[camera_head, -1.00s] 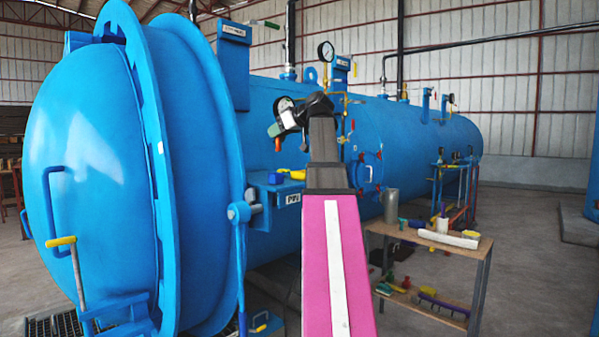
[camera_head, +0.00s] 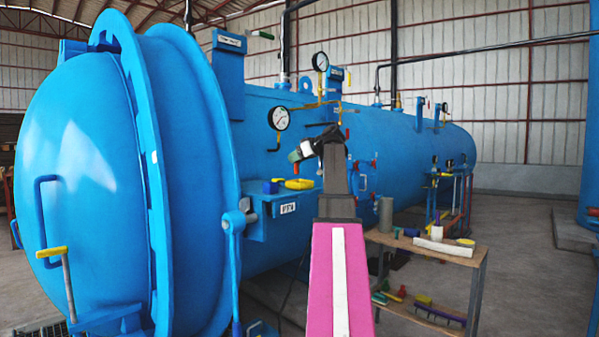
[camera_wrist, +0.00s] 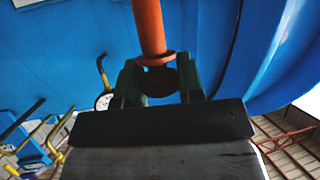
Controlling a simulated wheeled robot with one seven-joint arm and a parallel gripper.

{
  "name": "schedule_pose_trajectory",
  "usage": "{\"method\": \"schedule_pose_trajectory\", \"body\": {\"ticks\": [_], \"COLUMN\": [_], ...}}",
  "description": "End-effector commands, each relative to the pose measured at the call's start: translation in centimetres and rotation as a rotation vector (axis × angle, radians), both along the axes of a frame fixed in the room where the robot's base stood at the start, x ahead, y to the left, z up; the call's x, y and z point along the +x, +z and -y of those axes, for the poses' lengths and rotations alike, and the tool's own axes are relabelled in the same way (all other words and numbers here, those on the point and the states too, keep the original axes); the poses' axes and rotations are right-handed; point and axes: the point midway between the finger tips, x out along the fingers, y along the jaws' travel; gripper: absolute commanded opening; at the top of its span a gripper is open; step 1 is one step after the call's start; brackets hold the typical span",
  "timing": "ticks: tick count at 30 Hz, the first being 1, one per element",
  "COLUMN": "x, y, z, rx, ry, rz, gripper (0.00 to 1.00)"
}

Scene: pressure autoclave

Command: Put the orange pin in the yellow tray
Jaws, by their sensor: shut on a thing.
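The orange pin (camera_wrist: 149,28) stands out from between the dark green fingers of my gripper (camera_wrist: 160,82) in the wrist view. The fingers are shut on it near its collar. A shallow yellow piece that looks like the yellow tray (camera_head: 299,184) sits on a blue bracket shelf on the vessel's side. My gripper appears above it in the picture; the depth between them is unclear.
A small blue block (camera_head: 271,187) sits beside the yellow piece. A pressure gauge (camera_head: 279,118) and brass pipes are close to my gripper. The big vessel door (camera_head: 90,180) is at left. A wooden bench (camera_head: 425,247) with several items stands at right.

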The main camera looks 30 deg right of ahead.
Motion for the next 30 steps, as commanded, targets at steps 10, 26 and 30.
{"method": "schedule_pose_trajectory", "body": {"ticks": [10,26,30], "x": [0.0,0.1,0.1], "y": [-2.1,-4.9,-5.1], "z": [1.3,1.3,1.3], "rx": [0.001,0.001,0.0], "ry": [0.0,0.0,0.0], "rz": [-0.001,0.001,0.0], "gripper": [0.09,0.09,0.54]}}
